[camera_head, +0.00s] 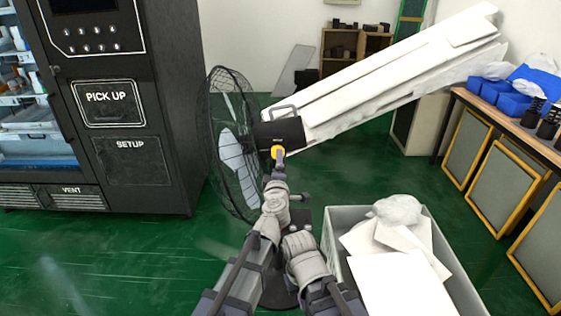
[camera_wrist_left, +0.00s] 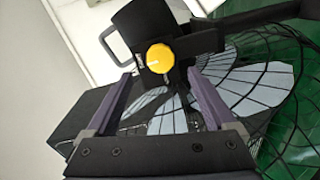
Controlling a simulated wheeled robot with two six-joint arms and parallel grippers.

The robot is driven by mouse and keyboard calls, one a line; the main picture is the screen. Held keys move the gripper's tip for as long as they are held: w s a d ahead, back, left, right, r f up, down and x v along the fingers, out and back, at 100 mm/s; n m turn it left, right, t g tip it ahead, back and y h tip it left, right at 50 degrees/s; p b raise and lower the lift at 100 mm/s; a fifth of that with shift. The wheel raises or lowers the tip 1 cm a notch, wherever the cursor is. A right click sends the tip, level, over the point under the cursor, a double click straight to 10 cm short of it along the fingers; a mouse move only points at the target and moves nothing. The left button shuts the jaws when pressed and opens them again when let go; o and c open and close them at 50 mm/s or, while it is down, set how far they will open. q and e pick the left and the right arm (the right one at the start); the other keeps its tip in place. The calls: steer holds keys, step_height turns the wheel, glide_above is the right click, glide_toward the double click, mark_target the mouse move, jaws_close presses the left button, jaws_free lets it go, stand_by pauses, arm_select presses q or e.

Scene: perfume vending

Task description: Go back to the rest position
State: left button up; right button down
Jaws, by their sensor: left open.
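My left gripper (camera_wrist_left: 158,78) is open and empty in the left wrist view, its two purple-grey fingers spread apart. Beyond the fingertips are a black fan motor housing with a yellow knob (camera_wrist_left: 160,58) and the wire-caged fan (camera_wrist_left: 255,85). I cannot tell the exact gap between the fingers and the fan. In the head view, grey jointed arm links of mine reach up from the bottom middle towards the fan (camera_head: 232,165), and the yellow knob (camera_head: 277,152) shows just past them. The gripper's fingers cannot be made out there. My right gripper does not show.
A black vending machine (camera_head: 115,150) stands at the left. A grey bin (camera_head: 333,235) with white sheets is at the lower right. A long white slab (camera_head: 390,80) leans behind the fan. A workbench (camera_head: 500,115) with blue boxes runs along the right. Green floor lies between.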

arm_select(q)
steer(key=shift+s, duration=0.55)
